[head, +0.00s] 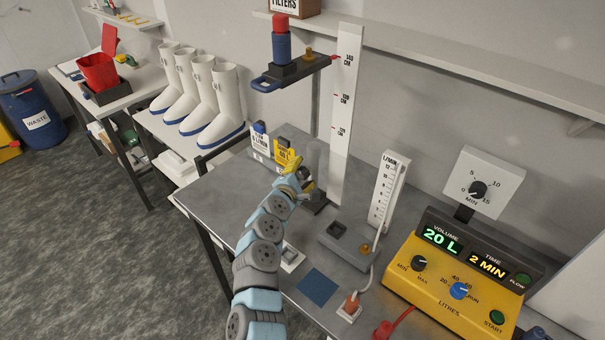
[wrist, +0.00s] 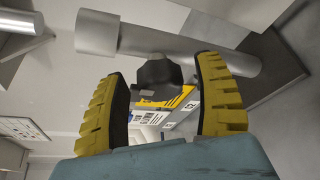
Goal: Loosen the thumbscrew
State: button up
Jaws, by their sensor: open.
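The thumbscrew (wrist: 158,76) is a dark faceted knob on a grey cylindrical fitting (wrist: 190,52) in the wrist view. My gripper (wrist: 163,82) is open, its two yellow ridged fingers standing on either side of the knob with a gap on each side. I cannot tell whether the knob lies fully between the tips or just beyond them. In the head view my gripper (head: 293,166) is at the lower part of the upright stand, left of the white height scale (head: 346,120). The thumbscrew is mostly hidden there by the gripper.
A blue-handled carriage (head: 283,76) with a red-topped blue cylinder (head: 281,42) sits high on the stand. Yellow and white tags (head: 287,140) stand behind the gripper. A flow meter (head: 388,190) and a yellow control unit (head: 450,290) are to the right. Bare bench (head: 215,195) lies left.

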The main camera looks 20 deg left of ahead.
jog(key=shift+f, duration=0.1)
jog(key=c, duration=1.2)
